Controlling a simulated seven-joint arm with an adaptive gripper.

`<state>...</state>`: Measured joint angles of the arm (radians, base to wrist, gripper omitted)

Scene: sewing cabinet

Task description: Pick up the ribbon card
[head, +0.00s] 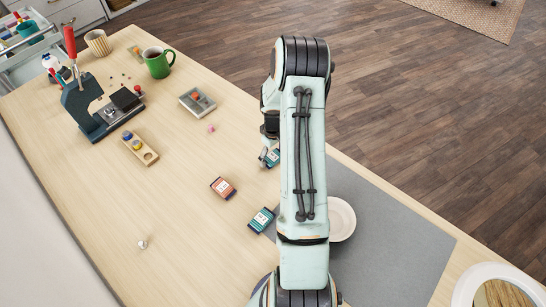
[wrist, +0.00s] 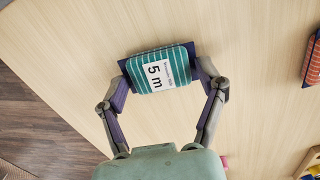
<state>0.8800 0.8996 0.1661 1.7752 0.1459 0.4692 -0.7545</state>
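A teal-striped ribbon card (wrist: 161,68) with a white "5 m" label lies between the two fingertips of my gripper (wrist: 167,84) in the wrist view. The fingers are spread wide, one at each end of the card, with no clear gap there. I cannot tell whether they press on it. In the head view this card (head: 273,158) shows partly beside my arm, and my gripper (head: 266,152) is mostly hidden. It appears at or close to table height.
An orange ribbon card (head: 223,188) and another teal card (head: 262,220) lie nearby on the wooden table (head: 180,225). A pink item (head: 211,128) and a grey tray (head: 197,103) lie farther back. A white plate (head: 341,219) sits on the grey mat (head: 390,245).

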